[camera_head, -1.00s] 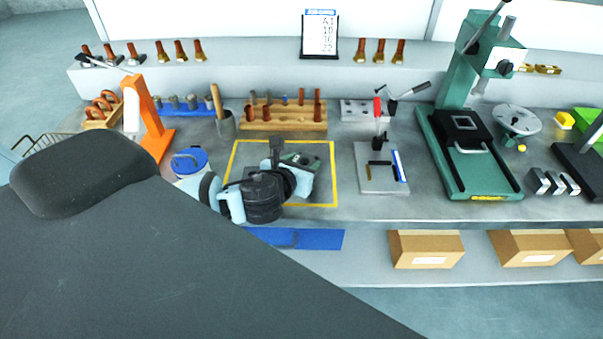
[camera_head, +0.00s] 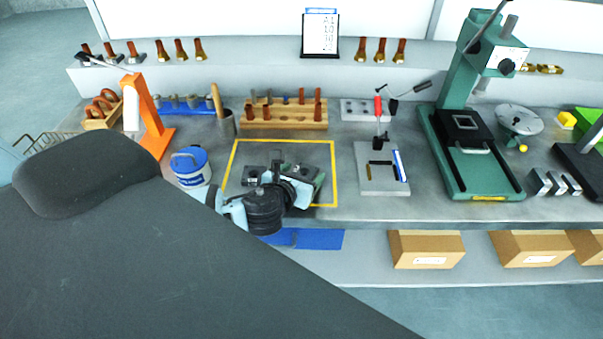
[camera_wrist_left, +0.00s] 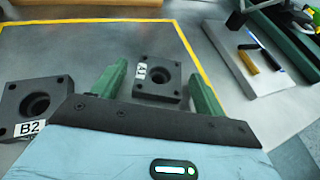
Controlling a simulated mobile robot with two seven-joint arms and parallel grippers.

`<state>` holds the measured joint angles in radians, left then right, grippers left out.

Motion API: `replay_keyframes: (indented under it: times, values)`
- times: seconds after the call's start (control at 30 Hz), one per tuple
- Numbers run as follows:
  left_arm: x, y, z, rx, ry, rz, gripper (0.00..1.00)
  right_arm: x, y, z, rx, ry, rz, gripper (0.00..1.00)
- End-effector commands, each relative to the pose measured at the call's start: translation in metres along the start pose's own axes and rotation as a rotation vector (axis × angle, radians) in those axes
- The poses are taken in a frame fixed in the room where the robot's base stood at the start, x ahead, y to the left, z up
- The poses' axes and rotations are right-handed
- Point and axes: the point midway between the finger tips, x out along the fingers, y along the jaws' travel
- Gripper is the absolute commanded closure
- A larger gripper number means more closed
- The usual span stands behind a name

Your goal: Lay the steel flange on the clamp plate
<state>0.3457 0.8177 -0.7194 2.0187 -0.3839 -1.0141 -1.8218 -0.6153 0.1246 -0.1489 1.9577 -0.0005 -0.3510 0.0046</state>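Two dark square steel flanges with round centre holes lie flat on the bench inside the yellow outline. In the left wrist view, one flange (camera_wrist_left: 157,77) has an A1 label and the other flange (camera_wrist_left: 30,103) at the left has a B2 label. My left gripper (camera_wrist_left: 158,82) has its green fingers spread, with the A1 flange between and just beyond the tips, not visibly touched. In the head view the left gripper (camera_head: 303,183) partly covers this area. The grey clamp plate (camera_head: 372,183), with a red-handled clamp, stands right of the outline. My right gripper is out of view.
A blue and white tub (camera_head: 191,168) stands just left of the outline. A wooden peg rack (camera_head: 283,117) is behind it. A green press (camera_head: 470,165) stands right of the clamp plate. The bench strip between outline and plate is clear.

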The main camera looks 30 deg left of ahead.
Motion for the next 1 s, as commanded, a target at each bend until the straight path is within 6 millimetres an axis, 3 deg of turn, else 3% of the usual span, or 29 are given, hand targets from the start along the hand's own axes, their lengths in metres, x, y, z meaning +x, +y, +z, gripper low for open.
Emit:
replay_keyframes:
  times: [0.27, 0.37, 0.8, 1.0]
  values:
    - [-0.001, 0.0, 0.004, 0.001, -0.002, -0.001, 0.27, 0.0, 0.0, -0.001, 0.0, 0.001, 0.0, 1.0]
    - [-0.011, 0.0, 0.003, 0.001, 0.0, -0.001, 0.27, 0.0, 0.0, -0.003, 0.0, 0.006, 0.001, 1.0]
    - [-0.094, 0.0, 0.003, 0.001, 0.001, -0.003, 0.27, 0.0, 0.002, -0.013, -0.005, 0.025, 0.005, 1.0]
    - [-0.116, 0.0, 0.003, 0.001, 0.001, -0.002, 0.27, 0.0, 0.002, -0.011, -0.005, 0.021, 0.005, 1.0]
